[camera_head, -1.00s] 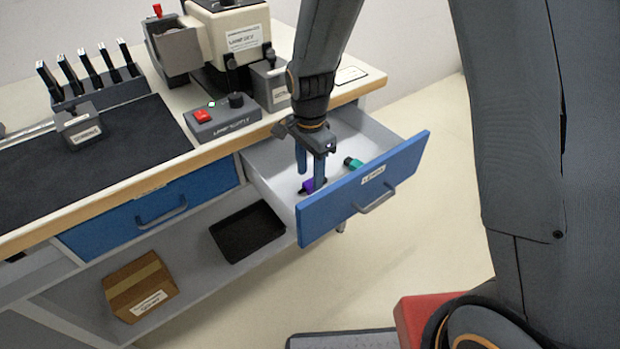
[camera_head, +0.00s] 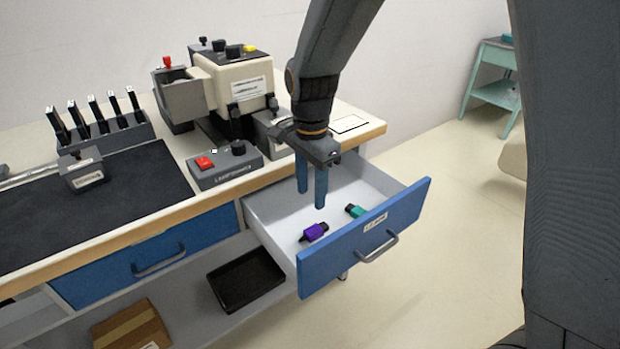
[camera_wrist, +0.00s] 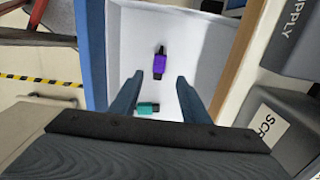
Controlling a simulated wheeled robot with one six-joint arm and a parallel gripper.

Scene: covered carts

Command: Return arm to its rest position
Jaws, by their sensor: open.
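My gripper (camera_head: 312,191) is open and empty, pointing down above the pulled-out blue-fronted drawer (camera_head: 340,262). Its two blue fingers are apart, with nothing between them in the head view. In the drawer lie a purple item (camera_head: 314,232) with dark ends and a teal item (camera_head: 355,210). The wrist view also shows the purple item (camera_wrist: 159,65) lying beyond the fingertips and the teal item (camera_wrist: 147,107) nearer, partly hidden by a finger. My gripper (camera_wrist: 157,85) appears apart from both.
The workbench carries a cream machine (camera_head: 235,85), a grey control box (camera_head: 224,168) with a red button, and a rack (camera_head: 105,135) of several tools. A black tray (camera_head: 245,280) and cardboard box (camera_head: 132,325) sit on the lower shelf. A teal cart (camera_head: 492,75) stands back right.

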